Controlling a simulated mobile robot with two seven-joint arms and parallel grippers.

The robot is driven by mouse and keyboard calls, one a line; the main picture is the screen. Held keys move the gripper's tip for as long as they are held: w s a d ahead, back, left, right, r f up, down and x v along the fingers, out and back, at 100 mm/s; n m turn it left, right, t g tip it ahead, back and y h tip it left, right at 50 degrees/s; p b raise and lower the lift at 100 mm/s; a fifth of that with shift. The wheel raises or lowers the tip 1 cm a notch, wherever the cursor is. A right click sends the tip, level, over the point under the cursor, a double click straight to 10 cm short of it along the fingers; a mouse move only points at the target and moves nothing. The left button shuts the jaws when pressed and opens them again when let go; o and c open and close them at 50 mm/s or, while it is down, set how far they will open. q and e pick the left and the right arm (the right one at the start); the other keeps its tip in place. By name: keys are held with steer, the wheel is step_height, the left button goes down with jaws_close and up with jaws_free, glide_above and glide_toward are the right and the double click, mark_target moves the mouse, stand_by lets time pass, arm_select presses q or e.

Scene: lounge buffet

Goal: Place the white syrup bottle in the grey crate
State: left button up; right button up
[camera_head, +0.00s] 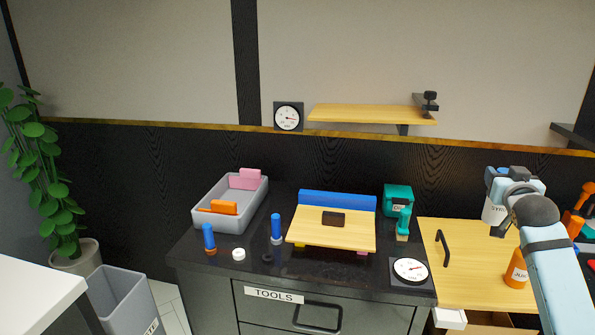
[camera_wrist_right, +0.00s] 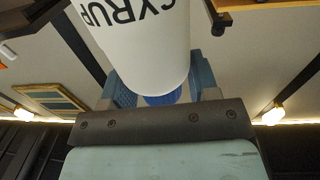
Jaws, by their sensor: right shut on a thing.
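My right gripper (camera_head: 499,176) is shut on the white syrup bottle (camera_head: 493,213) at the right, by the wooden worktop. In the right wrist view the white bottle (camera_wrist_right: 150,50) with black SYRUP lettering sits between the blue-grey fingers (camera_wrist_right: 160,90). Its blue end shows close to the palm. I cannot tell whether its base touches anything. The grey crate (camera_head: 206,224) stands on the dark counter at the left, well apart from the bottle. It holds a pink block and an orange block, with free floor between them. My left gripper is out of view.
An orange bottle (camera_head: 516,271) is on the wooden worktop (camera_head: 470,285). A shelf (camera_head: 365,113) juts from the wall.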

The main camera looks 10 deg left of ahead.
steer(key=s+a+f, duration=0.3)
steer(key=s+f, duration=0.1)
steer(key=s, duration=0.6)
steer(key=s+a+f+y, duration=0.1)
steer(key=s+a+f, duration=0.2)
steer(key=s, duration=0.7)
steer(key=s+a+f, duration=0.3)
steer(key=s+f, duration=0.1)
steer(key=s, duration=0.5)
arm_select(q)
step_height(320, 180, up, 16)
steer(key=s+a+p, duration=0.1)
steer(key=p, duration=2.1)
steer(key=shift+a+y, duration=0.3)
arm_select(e)
steer(key=s+r, duration=0.3)
steer(key=r, duration=0.7)
steer(key=shift+r+n, duration=0.35)
steer(key=shift+n, duration=0.05)
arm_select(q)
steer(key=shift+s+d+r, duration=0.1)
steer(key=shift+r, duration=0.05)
arm_select(e)
steer(key=shift+d, duration=0.1)
